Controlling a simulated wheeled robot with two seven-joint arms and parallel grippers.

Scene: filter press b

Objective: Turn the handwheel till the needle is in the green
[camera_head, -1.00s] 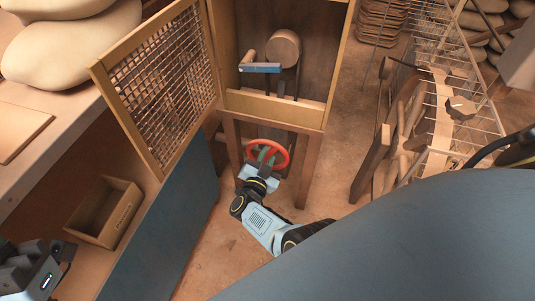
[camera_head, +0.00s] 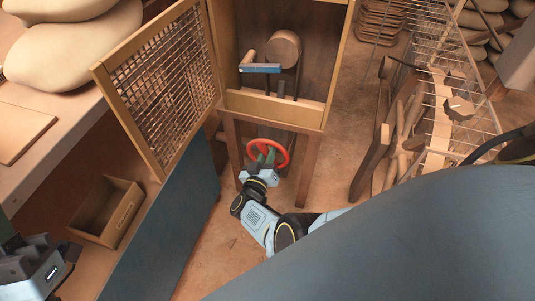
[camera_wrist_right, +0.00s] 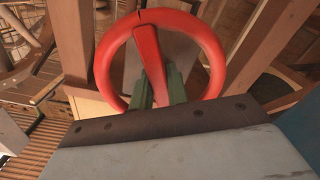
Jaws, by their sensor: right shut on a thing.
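The red handwheel (camera_head: 283,157) sits low between the legs of the wooden stand. Its rim and one spoke also fill the upper middle of the right wrist view (camera_wrist_right: 152,60). My right gripper (camera_head: 264,160) is at the wheel, its green fingers (camera_wrist_right: 158,88) on both sides of the spoke, shut on it. My left gripper (camera_head: 40,265) is at the lower left edge, away from the wheel; its jaw opening is not clear. I see no gauge needle or green zone in these views.
A wooden cabinet with an open mesh door (camera_head: 165,85) stands above the wheel. An open wooden box (camera_head: 106,212) is at left. A wire rack (camera_head: 450,90) stands at right. Stand legs (camera_head: 307,172) flank the wheel.

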